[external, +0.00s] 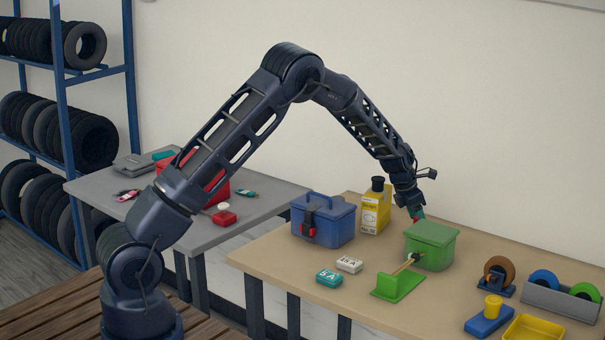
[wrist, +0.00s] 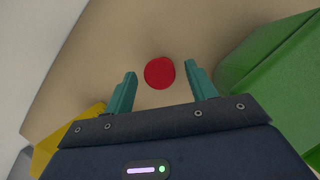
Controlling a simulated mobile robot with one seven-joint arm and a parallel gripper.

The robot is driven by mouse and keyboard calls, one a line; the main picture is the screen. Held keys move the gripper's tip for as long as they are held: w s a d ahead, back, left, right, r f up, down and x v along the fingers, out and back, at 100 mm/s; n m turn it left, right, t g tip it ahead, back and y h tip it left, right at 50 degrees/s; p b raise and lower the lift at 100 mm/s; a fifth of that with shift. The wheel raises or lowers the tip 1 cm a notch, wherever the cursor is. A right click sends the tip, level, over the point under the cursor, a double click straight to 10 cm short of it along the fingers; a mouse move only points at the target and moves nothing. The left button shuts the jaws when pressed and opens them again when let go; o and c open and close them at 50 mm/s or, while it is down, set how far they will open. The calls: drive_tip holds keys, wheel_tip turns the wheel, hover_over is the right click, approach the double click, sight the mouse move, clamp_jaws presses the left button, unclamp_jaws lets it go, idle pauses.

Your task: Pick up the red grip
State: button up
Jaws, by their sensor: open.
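The red grip shows in the wrist view as a round red shape (wrist: 159,73) seen end-on, on or above the tan tabletop. My gripper (wrist: 160,69) is open, with one teal finger on each side of the red shape and a gap to each. In the external view my gripper (external: 418,213) points down behind the green box, and a sliver of red shows by its fingertips. The lower part there is hidden by the green box.
The green box (external: 431,248) stands close on one side, also in the wrist view (wrist: 265,90). The yellow bottle (external: 375,210) is on the other side. A blue box (external: 323,222), a green stand (external: 398,286) and small labelled cases (external: 329,278) share the table.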

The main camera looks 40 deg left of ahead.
drive_tip(key=x, duration=0.3)
drive_tip(key=shift+w+d+f, duration=0.1)
drive_tip(key=shift+f, duration=0.2)
drive_tip(key=shift+c, duration=0.3)
drive_tip(key=c, duration=1)
drive_tip(key=shift+r, duration=0.1)
